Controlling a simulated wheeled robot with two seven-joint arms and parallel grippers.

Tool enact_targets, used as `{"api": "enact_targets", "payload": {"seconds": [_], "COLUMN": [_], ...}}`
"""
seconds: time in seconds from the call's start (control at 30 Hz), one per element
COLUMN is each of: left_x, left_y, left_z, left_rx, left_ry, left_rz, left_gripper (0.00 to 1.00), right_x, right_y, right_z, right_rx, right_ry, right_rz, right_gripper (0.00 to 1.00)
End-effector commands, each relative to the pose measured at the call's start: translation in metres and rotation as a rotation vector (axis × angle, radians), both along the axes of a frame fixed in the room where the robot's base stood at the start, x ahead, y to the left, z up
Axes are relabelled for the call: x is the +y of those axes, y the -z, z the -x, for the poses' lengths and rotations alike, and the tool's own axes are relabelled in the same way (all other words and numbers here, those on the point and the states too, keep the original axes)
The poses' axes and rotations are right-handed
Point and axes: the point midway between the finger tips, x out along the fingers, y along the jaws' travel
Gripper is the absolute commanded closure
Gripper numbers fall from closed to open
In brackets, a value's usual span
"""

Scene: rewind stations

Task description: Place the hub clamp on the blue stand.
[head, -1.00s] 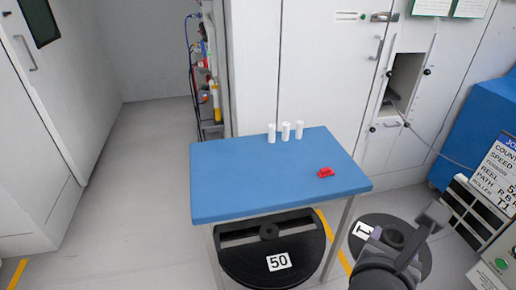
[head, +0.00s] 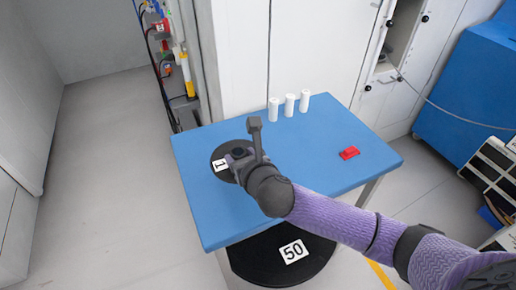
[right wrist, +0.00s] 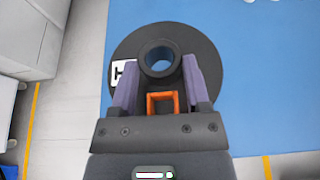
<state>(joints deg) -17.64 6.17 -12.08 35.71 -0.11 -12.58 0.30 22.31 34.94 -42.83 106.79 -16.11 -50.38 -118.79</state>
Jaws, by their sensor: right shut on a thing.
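My right gripper (head: 240,154) is shut on the raised hub of a small black reel (head: 219,174) with a white label. In the right wrist view the two purple-grey fingers (right wrist: 160,77) stand on both sides of the hub of the reel (right wrist: 205,50). An orange open frame (right wrist: 160,96) shows between the fingers. The reel is over the left part of the blue stand (head: 300,165), a table with a flat blue top. I cannot tell whether it touches the top. A small red piece (head: 349,153), possibly the hub clamp, lies on the stand's right side. My left gripper is out of view.
Three white cylinders (head: 289,105) stand along the stand's back edge. A large black reel marked 50 (head: 290,258) is under the stand. White cabinets (head: 320,45) stand behind it, and a blue machine (head: 470,95) is at the right.

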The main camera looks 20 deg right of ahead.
Motion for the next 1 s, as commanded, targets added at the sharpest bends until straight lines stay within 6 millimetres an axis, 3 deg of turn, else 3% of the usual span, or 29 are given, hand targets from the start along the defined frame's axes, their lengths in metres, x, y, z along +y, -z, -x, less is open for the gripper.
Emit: {"api": "enact_targets", "payload": {"seconds": [0.2, 0.43, 0.8, 0.83, 1.0], "left_x": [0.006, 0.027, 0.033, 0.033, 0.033], "left_y": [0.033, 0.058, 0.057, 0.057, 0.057], "left_z": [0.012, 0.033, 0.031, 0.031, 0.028], "left_rx": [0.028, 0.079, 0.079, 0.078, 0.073], "left_ry": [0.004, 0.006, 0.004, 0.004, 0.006], "left_rz": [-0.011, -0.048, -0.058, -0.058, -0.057], "left_gripper": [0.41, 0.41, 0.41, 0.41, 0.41], "right_x": [0.000, 0.000, 0.000, 0.000, 0.000], "right_y": [0.054, 0.099, 0.102, 0.102, 0.101], "right_z": [0.000, 0.000, 0.000, 0.000, 0.000], "right_rx": [0.005, 0.003, -0.001, 0.000, 0.000], "right_ry": [-0.002, -0.002, -0.003, -0.002, -0.002], "right_rz": [-0.002, -0.001, 0.001, 0.001, 0.000], "right_gripper": [1.00, 1.00, 1.00, 0.35, 0.04]}}
